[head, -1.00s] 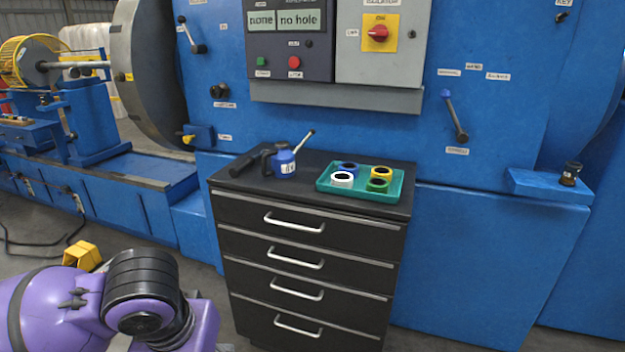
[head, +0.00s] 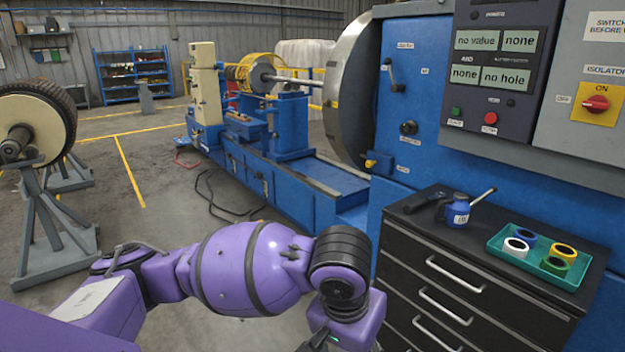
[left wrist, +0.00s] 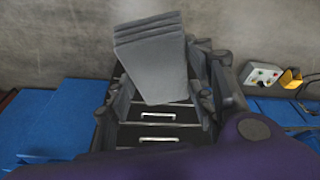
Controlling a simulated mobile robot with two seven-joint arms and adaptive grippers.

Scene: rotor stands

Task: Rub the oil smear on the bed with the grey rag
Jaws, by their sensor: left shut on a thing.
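The grey rag (left wrist: 158,60), folded in layers, is in my left gripper (left wrist: 155,98) in the left wrist view. The black fingers are shut on it, one at each side. In the head view my purple left arm reaches in at the bottom, and its gripper is out of frame below. The blue bed (head: 325,175) of the lathe-like machine runs back and left from the big disc. I cannot make out an oil smear on it. My right gripper is in neither view.
A black drawer cabinet (head: 470,290) stands at the right, with a blue oil can (head: 457,214) and a green tray (head: 575,272) of coloured rings on top. A rotor on a grey stand (head: 50,235) is at the left. Grey floor (head: 150,210) between is mostly clear.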

